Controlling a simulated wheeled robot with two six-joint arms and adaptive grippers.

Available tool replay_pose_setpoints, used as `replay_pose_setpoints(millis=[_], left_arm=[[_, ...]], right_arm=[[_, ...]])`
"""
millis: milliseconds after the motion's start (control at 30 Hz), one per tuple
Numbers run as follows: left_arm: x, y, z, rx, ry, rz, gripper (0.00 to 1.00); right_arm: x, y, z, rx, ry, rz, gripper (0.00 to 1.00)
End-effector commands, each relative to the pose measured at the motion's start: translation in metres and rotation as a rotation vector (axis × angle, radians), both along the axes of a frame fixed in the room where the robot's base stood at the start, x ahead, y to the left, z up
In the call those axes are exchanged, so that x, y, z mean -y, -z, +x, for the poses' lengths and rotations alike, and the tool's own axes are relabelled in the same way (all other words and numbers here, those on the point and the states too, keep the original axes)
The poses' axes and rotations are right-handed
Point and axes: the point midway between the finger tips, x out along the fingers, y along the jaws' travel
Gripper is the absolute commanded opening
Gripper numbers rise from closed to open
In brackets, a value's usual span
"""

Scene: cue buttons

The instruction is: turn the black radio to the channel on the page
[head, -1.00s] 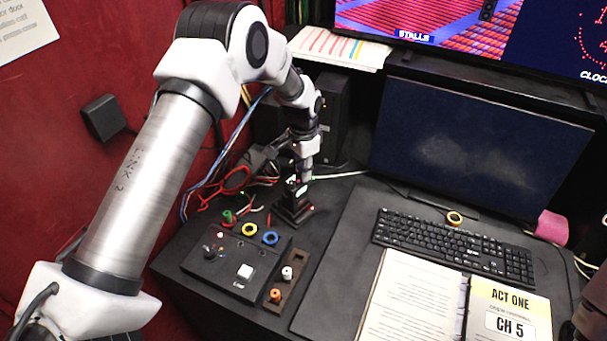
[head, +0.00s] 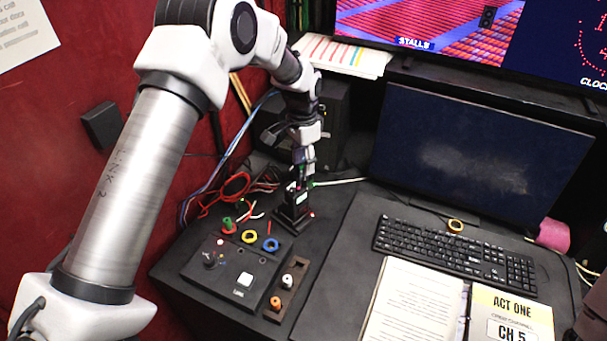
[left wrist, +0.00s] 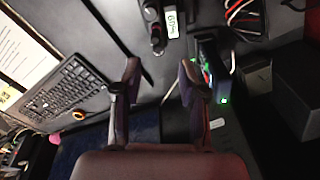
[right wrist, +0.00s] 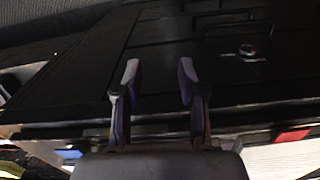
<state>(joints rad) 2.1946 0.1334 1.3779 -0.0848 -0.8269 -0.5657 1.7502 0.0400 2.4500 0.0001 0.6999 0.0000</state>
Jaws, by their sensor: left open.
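The black radio (head: 293,213) stands upright in its base beside the button panel. A small lit display shows on it, too small to read. In the left wrist view the radio (left wrist: 155,28) is at the top, ahead of the fingers, its display only partly legible. My left gripper (head: 303,165) is open, above and just behind the radio; its fingers also show apart in the left wrist view (left wrist: 157,78). The page (head: 513,325) at the lower right reads "ACT ONE" and "CH 5". My right gripper (right wrist: 158,78) is open and empty in the right wrist view.
A panel (head: 222,272) with coloured rings and a strip (head: 288,290) with white and orange knobs lie in front of the radio. Red cables (head: 232,190) crowd its left. A keyboard (head: 455,255) and dark monitor (head: 475,150) are right. A device with green lights (left wrist: 215,75) is nearby.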

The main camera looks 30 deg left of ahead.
Motion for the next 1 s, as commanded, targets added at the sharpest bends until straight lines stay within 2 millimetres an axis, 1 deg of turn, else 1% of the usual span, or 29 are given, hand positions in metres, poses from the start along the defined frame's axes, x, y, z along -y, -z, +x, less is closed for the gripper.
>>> replay_pose_setpoints(millis=[33, 100, 200, 300, 400, 567, 667, 733, 833, 900, 1000], left_arm=[[0.000, -0.014, 0.001, 0.004, 0.000, 0.000, 0.42], [-0.001, -0.031, 0.001, 0.004, 0.000, 0.000, 0.42], [-0.001, -0.049, 0.001, 0.002, 0.000, 0.000, 0.42], [-0.001, -0.058, 0.001, 0.000, 0.000, -0.001, 0.42], [-0.001, -0.060, 0.001, -0.001, 0.000, 0.000, 0.42], [-0.001, -0.060, 0.001, -0.001, 0.000, 0.000, 0.41], [-0.001, -0.057, 0.000, -0.004, -0.061, 0.000, 0.41], [-0.001, -0.047, -0.001, -0.006, -0.187, 0.001, 0.41], [0.000, -0.030, -0.003, -0.003, -0.352, 0.001, 0.41], [0.000, -0.020, -0.003, -0.001, -0.395, 0.000, 0.41], [0.000, -0.008, -0.003, -0.001, -0.395, 0.000, 0.41]], right_arm=[[0.000, 0.000, 0.000, 0.000, 0.000, 0.000, 0.40], [0.000, 0.000, 0.000, 0.000, 0.000, 0.000, 0.40], [0.000, 0.000, 0.000, 0.000, 0.000, 0.000, 0.40], [0.000, 0.000, 0.000, 0.000, 0.000, 0.000, 0.40], [0.000, 0.000, 0.000, 0.000, 0.000, 0.000, 0.40], [0.000, 0.000, 0.000, 0.000, 0.000, 0.000, 0.40], [0.000, -0.008, 0.000, 0.000, 0.000, 0.000, 0.40], [0.000, -0.021, 0.000, 0.000, 0.000, 0.000, 0.40], [0.000, -0.030, 0.000, 0.000, 0.000, 0.000, 0.40], [0.000, -0.029, 0.000, 0.001, 0.000, 0.000, 0.40], [0.000, -0.026, 0.000, 0.000, 0.000, 0.000, 0.40]])
